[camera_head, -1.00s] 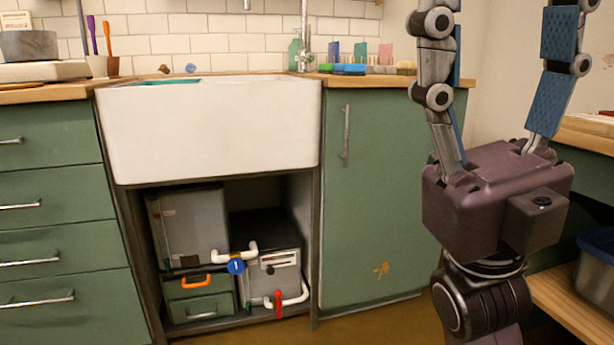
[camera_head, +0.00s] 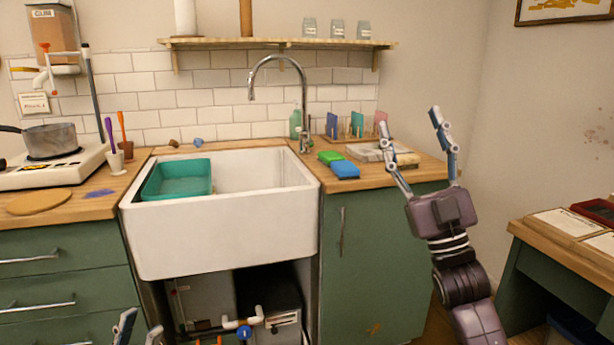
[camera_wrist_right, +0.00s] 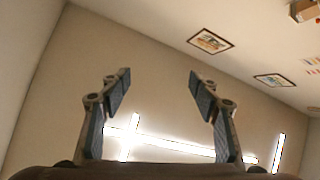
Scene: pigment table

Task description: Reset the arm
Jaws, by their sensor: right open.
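My right gripper (camera_head: 409,120) points upward at the right end of the counter in the head view. Its two fingers are spread with nothing between them. The right wrist view also shows the open, empty fingers (camera_wrist_right: 160,82) against the wall and ceiling. The fingertips of my left gripper (camera_head: 141,326) show at the bottom edge of the head view, in front of the sink cabinet. They stand apart with nothing visible between them. The rest of the left arm is out of frame.
A white sink (camera_head: 220,240) holds a teal tub (camera_head: 176,180). Green (camera_head: 330,157) and blue (camera_head: 345,170) blocks lie on the counter left of my right gripper. A side table (camera_head: 519,231) stands at the right. A shelf (camera_head: 280,43) hangs above the faucet (camera_head: 252,80).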

